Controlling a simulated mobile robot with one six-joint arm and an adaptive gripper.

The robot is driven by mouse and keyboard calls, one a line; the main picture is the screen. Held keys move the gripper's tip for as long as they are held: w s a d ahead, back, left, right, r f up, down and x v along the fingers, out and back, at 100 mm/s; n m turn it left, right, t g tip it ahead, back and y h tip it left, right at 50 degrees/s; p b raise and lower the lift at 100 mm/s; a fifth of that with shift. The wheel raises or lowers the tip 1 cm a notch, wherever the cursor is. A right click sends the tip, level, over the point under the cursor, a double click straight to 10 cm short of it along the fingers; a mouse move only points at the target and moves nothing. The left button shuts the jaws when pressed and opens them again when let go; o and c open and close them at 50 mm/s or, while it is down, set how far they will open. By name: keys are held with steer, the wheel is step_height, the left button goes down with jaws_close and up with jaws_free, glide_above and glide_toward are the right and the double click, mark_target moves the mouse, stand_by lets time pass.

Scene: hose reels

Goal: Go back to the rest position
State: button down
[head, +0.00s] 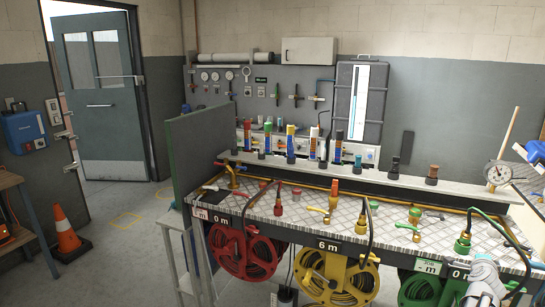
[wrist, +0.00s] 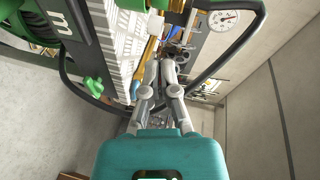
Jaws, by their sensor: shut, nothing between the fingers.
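My gripper (wrist: 160,70) is in the middle of the wrist view, with its two grey fingers together and nothing between them. Its teal body fills the bottom of that view. A dark hose (wrist: 225,75) curves behind and around the fingers, and I cannot tell whether they touch it. A green valve handle (wrist: 94,88) is to the left of the fingers, apart from them. In the head view, the green hose reel (head: 418,290) hangs under the bench at the lower right, partly covered by pale grey parts that look like my arm. The fingertips cannot be made out there.
The metal-topped bench (head: 325,212) carries several valves and fittings. A red reel (head: 243,252) and a yellow reel (head: 335,278) hang below its front. A gauge (head: 498,173) stands at the right end. An orange cone (head: 66,238) stands left; the floor (head: 125,255) between is open.

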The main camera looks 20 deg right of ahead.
steer(key=w+a+f+n+y+p, duration=0.15)
steer(key=w+a+n+y, duration=0.25)
steer(key=w+a, duration=0.5)
steer(key=w+a+f+n+y+p, duration=0.1)
steer(key=w+a+f+n+y, duration=0.15)
steer(key=w+a+n, duration=0.65)
steer(key=w+a+f+y+p, duration=0.1)
steer(key=w+a+y, duration=0.3)
steer(key=a, duration=1)
steer(key=a+f+n+g+y+p, duration=0.3)
steer(key=a+n, duration=0.4)
steer(key=a, duration=1.2)
steer(key=s+a+r+n+g+p, duration=0.1)
steer(key=s+a+n+g, duration=0.2)
steer(key=a, duration=0.5)
steer(key=s+a+n+g+p, duration=0.1)
steer(key=s+a+n+g, duration=0.2)
steer(key=a, duration=0.5)
steer(key=shift+s+a+r+n, duration=0.3)
steer(key=shift+s+r, duration=0.1)
steer(key=shift+s, duration=0.15)
steer(key=shift+h, duration=0.25)
